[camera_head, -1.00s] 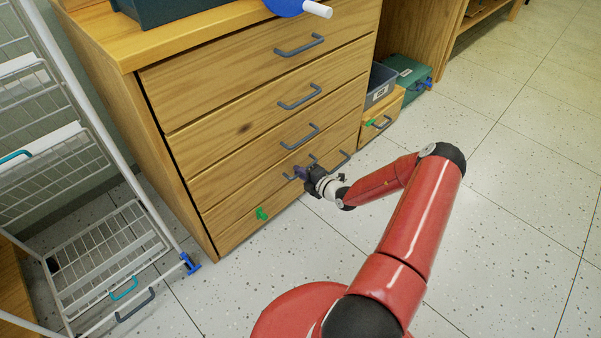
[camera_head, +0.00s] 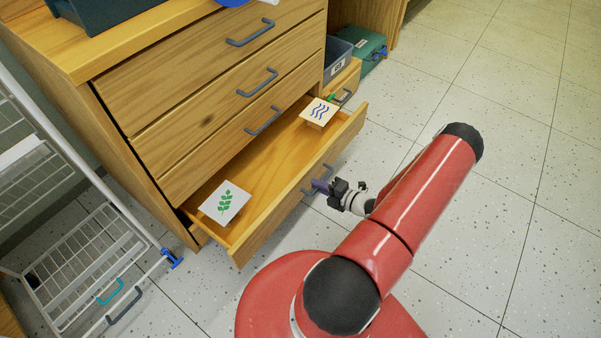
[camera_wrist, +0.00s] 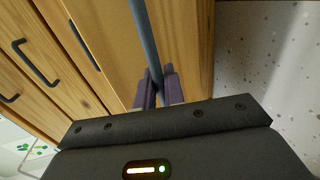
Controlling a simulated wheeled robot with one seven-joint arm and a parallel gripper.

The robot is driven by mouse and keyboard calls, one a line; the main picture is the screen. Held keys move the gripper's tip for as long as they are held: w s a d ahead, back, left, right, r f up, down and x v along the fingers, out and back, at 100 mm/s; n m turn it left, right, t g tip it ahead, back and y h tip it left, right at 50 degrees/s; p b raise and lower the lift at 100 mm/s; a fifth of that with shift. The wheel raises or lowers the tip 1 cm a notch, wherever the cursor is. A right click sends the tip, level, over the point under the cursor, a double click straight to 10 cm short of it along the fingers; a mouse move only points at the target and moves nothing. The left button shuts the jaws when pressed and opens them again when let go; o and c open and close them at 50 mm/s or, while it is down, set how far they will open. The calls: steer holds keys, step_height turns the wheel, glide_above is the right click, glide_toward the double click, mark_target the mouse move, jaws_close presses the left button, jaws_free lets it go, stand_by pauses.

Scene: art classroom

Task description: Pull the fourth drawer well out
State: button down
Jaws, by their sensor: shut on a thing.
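The fourth drawer (camera_head: 262,160) of the wooden cabinet stands well out in the head view. Its wooden inside shows. A card with a green leaf print (camera_head: 225,203) lies at its left end, and a card with blue wavy lines (camera_head: 319,111) at its right end. My gripper (camera_head: 318,187) is at the front of this drawer, shut on its grey bar handle (camera_head: 327,172). In the wrist view, the two purple fingers (camera_wrist: 158,92) close around the handle bar (camera_wrist: 146,40).
Three shut drawers with grey handles are above, the lowest handle (camera_head: 263,121) nearest. A white wire rack (camera_head: 85,262) stands at left. A small wooden drawer box (camera_head: 342,85) and a green case (camera_head: 358,50) stand behind at right. Open tiled floor (camera_head: 480,210) lies at right.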

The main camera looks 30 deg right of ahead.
steer(key=f+v, duration=0.1)
steer(key=v, duration=0.7)
steer(key=shift+s+f, duration=0.35)
steer(key=shift+f, duration=0.05)
steer(key=c, duration=1.6)
jaws_free()
steer(key=shift+d, duration=0.1)
steer(key=v, duration=0.7)
steer(key=shift+s+d+r, duration=0.1)
steer(key=shift+s, duration=0.2)
